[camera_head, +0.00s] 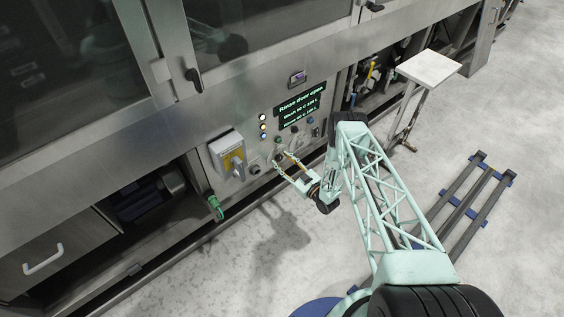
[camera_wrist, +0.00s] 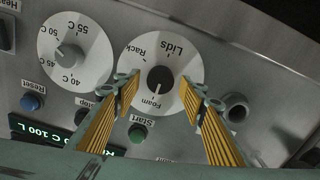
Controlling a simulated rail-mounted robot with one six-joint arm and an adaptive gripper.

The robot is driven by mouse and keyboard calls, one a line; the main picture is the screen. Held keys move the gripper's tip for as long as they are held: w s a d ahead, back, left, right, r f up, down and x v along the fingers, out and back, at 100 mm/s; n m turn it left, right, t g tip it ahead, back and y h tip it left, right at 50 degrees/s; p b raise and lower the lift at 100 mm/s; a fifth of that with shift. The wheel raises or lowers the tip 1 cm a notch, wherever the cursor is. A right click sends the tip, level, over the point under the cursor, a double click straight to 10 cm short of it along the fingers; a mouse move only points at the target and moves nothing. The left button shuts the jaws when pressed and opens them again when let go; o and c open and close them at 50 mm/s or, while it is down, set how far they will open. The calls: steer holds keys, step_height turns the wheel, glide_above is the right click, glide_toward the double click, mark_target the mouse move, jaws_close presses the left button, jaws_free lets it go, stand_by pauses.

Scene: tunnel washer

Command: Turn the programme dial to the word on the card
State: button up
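The programme dial (camera_wrist: 133,63) is a white disc with a black bar knob (camera_wrist: 158,80) at its centre. Rack, Lids and Foam are readable on it, upside down or tilted in the wrist view. The knob's bar lies roughly in line with Foam; which end is the pointer is unclear. My gripper (camera_wrist: 160,88) is open, its yellow-padded fingers on either side of the knob, over or in front of the disc; contact cannot be told. I cannot identify or read the card.
A temperature dial (camera_wrist: 86,40) sits beside the programme dial. A blue Reset button (camera_wrist: 32,102), a green Start button (camera_wrist: 137,133) and a round fitting (camera_wrist: 236,107) are close by. The display (camera_head: 299,98) reads "Rinse door open". A yellow-labelled switch box (camera_head: 227,153) protrudes left.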

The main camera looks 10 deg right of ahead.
steer(key=shift+c, duration=0.2)
steer(key=c, duration=0.8)
steer(key=shift+m, duration=0.6)
steer(key=m, duration=0.4)
steer(key=shift+d+m, duration=0.1)
steer(key=shift+m, duration=0.2)
steer(key=m, duration=0.6)
steer(key=o, duration=0.8)
